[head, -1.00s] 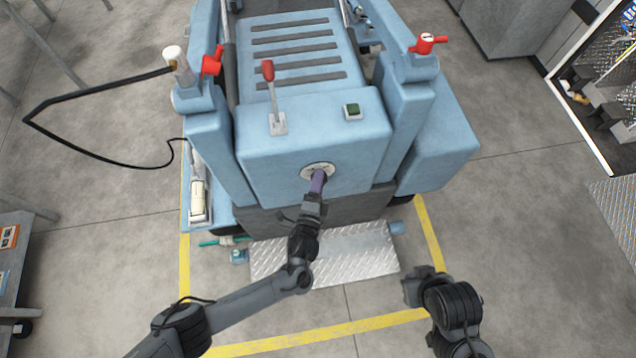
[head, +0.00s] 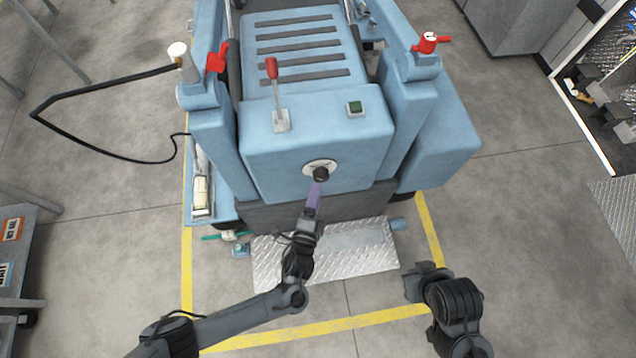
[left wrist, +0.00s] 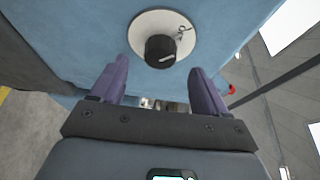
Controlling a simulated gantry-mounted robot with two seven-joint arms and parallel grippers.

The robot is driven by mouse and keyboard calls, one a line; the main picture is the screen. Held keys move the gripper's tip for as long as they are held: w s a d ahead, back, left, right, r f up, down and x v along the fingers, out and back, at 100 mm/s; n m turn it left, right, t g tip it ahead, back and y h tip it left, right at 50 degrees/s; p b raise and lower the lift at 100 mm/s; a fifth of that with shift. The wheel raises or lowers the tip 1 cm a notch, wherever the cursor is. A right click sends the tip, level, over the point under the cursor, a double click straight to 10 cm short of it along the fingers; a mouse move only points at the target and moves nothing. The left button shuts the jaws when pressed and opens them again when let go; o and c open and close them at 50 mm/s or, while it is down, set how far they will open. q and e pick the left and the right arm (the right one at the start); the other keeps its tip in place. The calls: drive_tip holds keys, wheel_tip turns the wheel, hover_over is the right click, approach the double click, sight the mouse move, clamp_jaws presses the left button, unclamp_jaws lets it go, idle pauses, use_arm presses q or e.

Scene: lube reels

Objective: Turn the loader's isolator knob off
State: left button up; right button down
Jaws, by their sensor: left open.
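The loader (head: 275,137) is a blue machine in the middle of the head view. Its isolator knob (head: 321,174) is black and sits on a round pale plate (head: 309,166) on the front panel. In the left wrist view the knob (left wrist: 161,51) has a white pointer mark on it, and the plate (left wrist: 146,22) carries small markings. My left gripper (head: 317,184) has purple fingers and is just in front of the knob. In the left wrist view its fingers (left wrist: 157,75) are apart, empty, and short of the knob. My right gripper (head: 412,284) is low at the right, away from the loader; its jaws are unclear.
A red-topped lever (head: 272,70) and a green button (head: 354,108) are on top of the panel. Red handles (head: 428,43) are on the posts. A metal tread plate (head: 270,265) lies below the front. A black hose (head: 85,93) loops at the left.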

use_arm(q)
drive_tip(key=s, duration=0.2)
drive_tip(key=s+a, duration=0.1)
drive_tip(key=s, duration=0.1)
drive_tip(key=shift+s, duration=0.2)
